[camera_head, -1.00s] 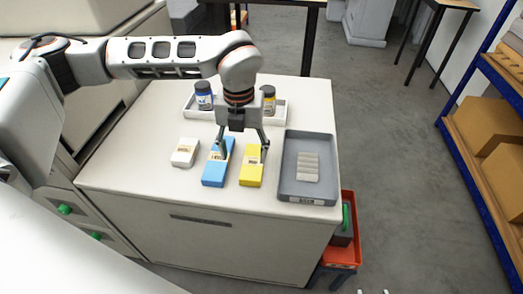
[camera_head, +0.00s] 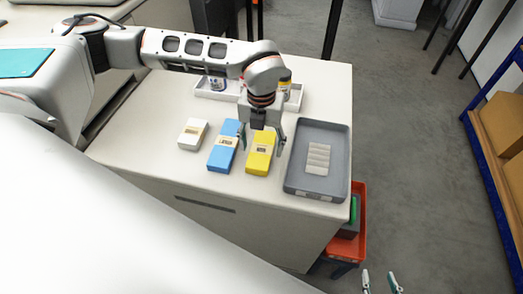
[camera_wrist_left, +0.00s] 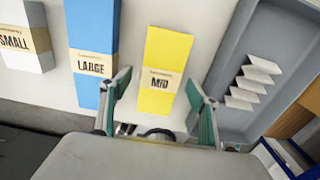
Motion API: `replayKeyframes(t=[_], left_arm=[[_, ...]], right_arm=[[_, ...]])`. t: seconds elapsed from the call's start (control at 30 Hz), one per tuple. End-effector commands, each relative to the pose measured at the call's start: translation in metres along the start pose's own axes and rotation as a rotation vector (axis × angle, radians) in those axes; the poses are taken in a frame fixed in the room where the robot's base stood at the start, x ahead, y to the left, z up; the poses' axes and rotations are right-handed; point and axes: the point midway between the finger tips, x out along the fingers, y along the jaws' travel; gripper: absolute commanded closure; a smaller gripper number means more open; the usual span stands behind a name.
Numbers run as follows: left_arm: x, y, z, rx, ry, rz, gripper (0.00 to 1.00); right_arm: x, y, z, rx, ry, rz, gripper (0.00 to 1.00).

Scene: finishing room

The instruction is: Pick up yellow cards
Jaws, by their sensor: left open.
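The yellow card pack (camera_head: 259,163) lies on the white cabinet top, between a blue pack and a grey tray. In the left wrist view the yellow pack (camera_wrist_left: 171,48) has a tan band reading "MID". My left gripper (camera_head: 262,146) is open and empty over the yellow pack. In the left wrist view its fingers (camera_wrist_left: 158,82) show on either side of the pack's near end; whether they touch it I cannot tell. My right gripper (camera_head: 380,283) shows only as two fingertips, apart and empty, at the bottom edge.
The blue pack (camera_head: 221,158), labelled "LARGE", lies close left of the yellow one. A white pack (camera_head: 192,134), labelled "SMALL", is further left. The grey tray (camera_head: 334,194) at right holds pale dividers. A white tray with bottles (camera_head: 203,92) stands behind. A red bin (camera_head: 348,247) is below.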

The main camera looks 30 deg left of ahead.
Motion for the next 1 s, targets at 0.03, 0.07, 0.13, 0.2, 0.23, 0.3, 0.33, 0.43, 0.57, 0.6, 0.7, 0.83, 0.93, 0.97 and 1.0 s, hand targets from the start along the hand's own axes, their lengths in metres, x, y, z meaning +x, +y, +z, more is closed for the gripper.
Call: replayKeyframes(t=[0.03, 0.07, 0.13, 0.2, 0.23, 0.3, 0.33, 0.43, 0.57, 0.6, 0.7, 0.83, 0.93, 0.97, 1.0], left_arm=[[0.003, 0.000, 0.000, -0.001, 0.000, 0.000, 0.39], [0.004, 0.000, 0.000, -0.001, 0.000, 0.000, 0.39], [0.006, 0.000, 0.000, -0.001, 0.000, 0.000, 0.39], [0.005, 0.000, 0.000, -0.001, 0.000, 0.000, 0.39], [0.005, 0.000, 0.000, -0.001, 0.000, 0.000, 0.39], [0.005, 0.000, 0.000, -0.001, 0.000, 0.000, 0.39], [0.005, 0.000, 0.000, -0.001, 0.000, 0.000, 0.47], [0.005, 0.000, 0.000, -0.001, 0.000, 0.000, 0.73], [0.005, 0.000, 0.000, -0.001, -0.001, -0.001, 0.85], [0.005, 0.000, 0.000, -0.001, -0.001, -0.001, 0.85], [0.005, 0.000, 0.000, -0.001, -0.001, -0.001, 0.85], [0.003, 0.000, 0.001, -0.001, -0.001, -0.001, 0.85], [-0.002, -0.001, 0.001, 0.000, -0.002, -0.002, 0.85], [-0.004, -0.001, 0.001, 0.000, -0.002, -0.002, 0.85], [-0.008, -0.001, 0.001, 0.000, -0.002, -0.002, 0.85]], right_arm=[[0.000, 0.001, -0.002, 0.000, 0.004, 0.001, 0.60], [0.000, 0.001, -0.003, 0.000, 0.005, 0.001, 0.60], [0.000, 0.001, -0.005, 0.000, 0.008, 0.001, 0.60], [0.000, 0.001, -0.006, 0.000, 0.011, 0.002, 0.60], [0.000, 0.001, -0.006, 0.000, 0.011, 0.002, 0.60], [0.000, 0.001, -0.006, 0.000, 0.011, 0.002, 0.60], [0.000, 0.001, -0.006, 0.000, 0.011, 0.002, 0.60], [0.000, 0.001, -0.006, 0.000, 0.010, 0.002, 0.60], [0.000, 0.001, -0.005, 0.000, 0.008, 0.001, 0.60], [0.000, 0.001, -0.004, 0.000, 0.008, 0.001, 0.60], [0.000, 0.001, -0.003, -0.001, 0.005, 0.001, 0.60], [0.000, 0.001, -0.001, -0.001, 0.002, 0.001, 0.60], [0.000, 0.001, -0.001, -0.001, 0.001, 0.001, 0.60], [0.000, 0.001, -0.001, -0.001, 0.001, 0.001, 0.60], [0.000, 0.001, -0.001, -0.001, 0.001, 0.001, 0.60]])
